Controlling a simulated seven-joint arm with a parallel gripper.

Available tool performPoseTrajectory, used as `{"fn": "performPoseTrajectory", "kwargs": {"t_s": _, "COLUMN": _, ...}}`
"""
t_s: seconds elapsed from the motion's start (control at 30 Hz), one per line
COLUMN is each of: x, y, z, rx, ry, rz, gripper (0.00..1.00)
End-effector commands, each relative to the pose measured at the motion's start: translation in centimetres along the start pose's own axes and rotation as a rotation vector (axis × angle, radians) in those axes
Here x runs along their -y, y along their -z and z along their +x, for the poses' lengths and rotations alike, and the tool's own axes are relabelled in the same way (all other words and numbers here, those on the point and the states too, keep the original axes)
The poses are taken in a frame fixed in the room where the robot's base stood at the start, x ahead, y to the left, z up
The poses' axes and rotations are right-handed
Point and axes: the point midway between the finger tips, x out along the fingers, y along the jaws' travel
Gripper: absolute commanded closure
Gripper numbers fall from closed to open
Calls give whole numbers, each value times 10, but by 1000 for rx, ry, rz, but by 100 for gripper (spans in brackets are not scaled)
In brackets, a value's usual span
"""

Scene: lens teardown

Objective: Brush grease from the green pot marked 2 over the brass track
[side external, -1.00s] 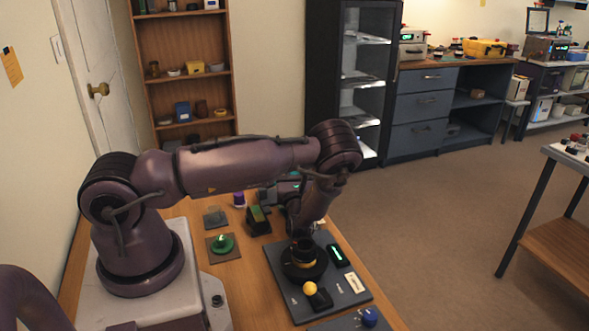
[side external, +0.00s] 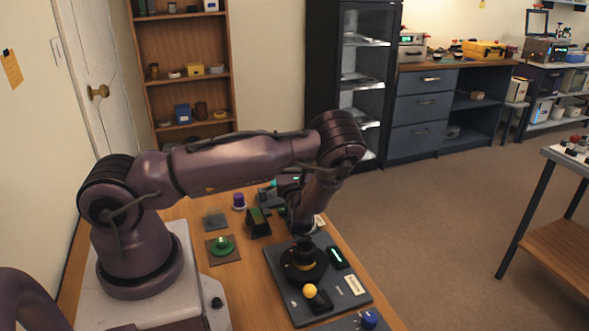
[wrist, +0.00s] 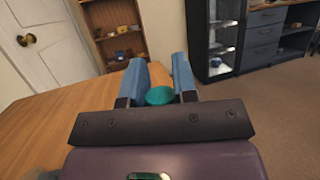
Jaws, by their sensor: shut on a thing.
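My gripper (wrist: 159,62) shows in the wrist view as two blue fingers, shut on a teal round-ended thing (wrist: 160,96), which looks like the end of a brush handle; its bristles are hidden. In the side view my gripper is mostly hidden behind my own wrist, above the bench. The green pot (side external: 222,246) stands on a brown square mat at the bench's left; its mark is not legible. A black round lens part (side external: 304,268) with a brass-coloured ring, perhaps the track, sits on a dark grey board below my wrist, partly covered by it.
The grey board (side external: 288,301) also carries a yellow ball (side external: 310,290), a lit green display (side external: 338,257) and a pale label. A purple-topped pot (side external: 239,201) and a dark block (side external: 258,223) stand behind. A blue knob (side external: 369,318) is at the front right.

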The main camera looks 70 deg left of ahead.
Motion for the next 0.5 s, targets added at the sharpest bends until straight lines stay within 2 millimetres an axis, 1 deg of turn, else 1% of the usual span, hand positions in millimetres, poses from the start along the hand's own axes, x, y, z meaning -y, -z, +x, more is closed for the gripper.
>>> {"fn": "performPoseTrajectory", "kwargs": {"t_s": 0.3, "x": 0, "y": -26, "z": 9, "rx": 2, "ry": 0, "rz": -1, "gripper": 100}}
{"fn": "performPoseTrajectory", "kwargs": {"t_s": 0.5, "x": -1, "y": -37, "z": 13, "rx": 3, "ry": -2, "rz": 0, "gripper": 100}}
